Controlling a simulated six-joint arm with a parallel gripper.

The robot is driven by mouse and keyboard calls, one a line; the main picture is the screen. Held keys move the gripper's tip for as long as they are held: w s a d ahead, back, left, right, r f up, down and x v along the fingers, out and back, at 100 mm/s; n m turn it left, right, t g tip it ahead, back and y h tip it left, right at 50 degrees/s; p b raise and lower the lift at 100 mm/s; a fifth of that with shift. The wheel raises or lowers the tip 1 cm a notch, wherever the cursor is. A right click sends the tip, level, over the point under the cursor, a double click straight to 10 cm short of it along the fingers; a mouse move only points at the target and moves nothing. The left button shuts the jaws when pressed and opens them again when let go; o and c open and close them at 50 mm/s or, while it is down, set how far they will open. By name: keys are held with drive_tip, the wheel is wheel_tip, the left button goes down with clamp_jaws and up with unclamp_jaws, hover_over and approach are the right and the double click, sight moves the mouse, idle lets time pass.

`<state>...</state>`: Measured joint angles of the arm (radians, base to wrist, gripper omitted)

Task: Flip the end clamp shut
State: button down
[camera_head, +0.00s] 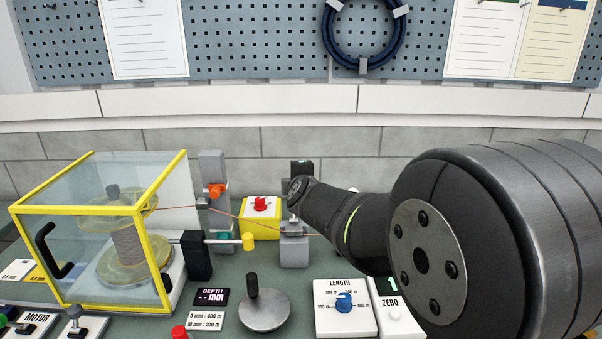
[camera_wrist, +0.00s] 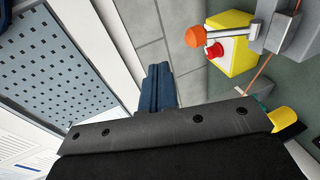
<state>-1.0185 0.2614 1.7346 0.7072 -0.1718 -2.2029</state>
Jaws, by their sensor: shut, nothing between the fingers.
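The end clamp is a grey block (camera_head: 294,250) right of the yellow button box, with the orange wire running across it. In the wrist view the clamp's pale lever (camera_wrist: 238,30) stands out from the block (camera_wrist: 290,28), upward in the scene, and ends in an orange knob (camera_wrist: 200,36). In the head view my arm hides the knob and most of the lever. My gripper (camera_head: 302,167) is above the clamp in the head view. Its fingers (camera_wrist: 158,85) are shut and empty in the wrist view, apart from the knob.
A yellow box with a red button (camera_head: 260,215) stands left of the clamp. Further left are a grey post with another orange knob (camera_head: 215,190) and a yellow-framed clear guard (camera_head: 100,230) over a spool. A crank disc (camera_head: 264,312) and a LENGTH dial panel (camera_head: 345,318) are in front.

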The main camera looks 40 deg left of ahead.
drive_tip(key=s+d+r, duration=0.3)
drive_tip(key=d+r, duration=0.1)
drive_tip(key=r, duration=0.1)
idle(0.5)
drive_tip(key=shift+w+f, duration=0.1)
idle(0.7)
drive_tip(key=shift+w+a+f, duration=0.4)
drive_tip(key=shift+a+f, duration=0.15)
drive_tip(key=shift+f, duration=0.15)
drive_tip(key=shift+w+a+f, duration=0.4)
drive_tip(key=shift+a+f, duration=0.2)
drive_tip(key=shift+f, duration=0.05)
drive_tip(key=shift+w+a+f, duration=0.4)
drive_tip(key=shift+a+f, duration=0.15)
drive_tip(key=shift+f, duration=0.15)
drive_tip(key=shift+r, duration=0.1)
